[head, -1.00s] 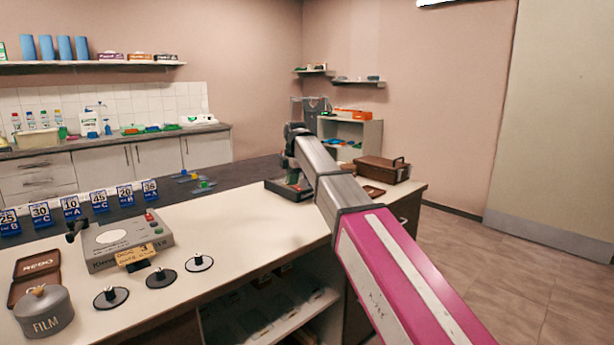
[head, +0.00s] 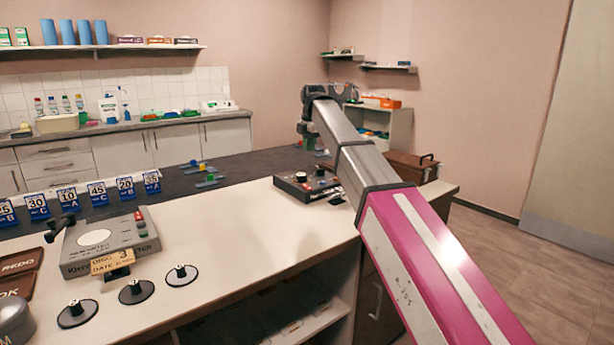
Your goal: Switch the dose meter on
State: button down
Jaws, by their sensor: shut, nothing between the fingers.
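A dark control box (head: 307,187) with a round knob and small red parts on its top stands at the far right end of the white worktop (head: 225,238). A grey device (head: 110,243) with a round white dial plate, a red and a green button and dark lettering stands at the left.
A tan tag (head: 113,262) leans at the grey device's front, with several black discs (head: 136,291) before it. Blue number markers (head: 97,192) line the back left. The middle worktop is clear.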

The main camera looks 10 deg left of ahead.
aim_at(307, 186)
jog(key=f, duration=0.4)
jog(key=a+f, duration=0.1)
jog(key=f, duration=0.4)
jog(key=w+f, duration=0.1)
jog(key=f, duration=0.3)
jog(key=shift+w+a+f, duration=0.1)
jog(key=shift+a+f, duration=0.15)
jog(key=shift+f, duration=0.15)
jog(key=shift+a+f, duration=0.1)
jog(key=shift+f, duration=0.15)
jog(key=shift+d, duration=0.2)
jog(key=shift+s+d+r, duration=0.25)
jog(key=shift+s+d, duration=0.2)
jog(key=shift+s, duration=0.05)
jog(key=shift+r, duration=0.1)
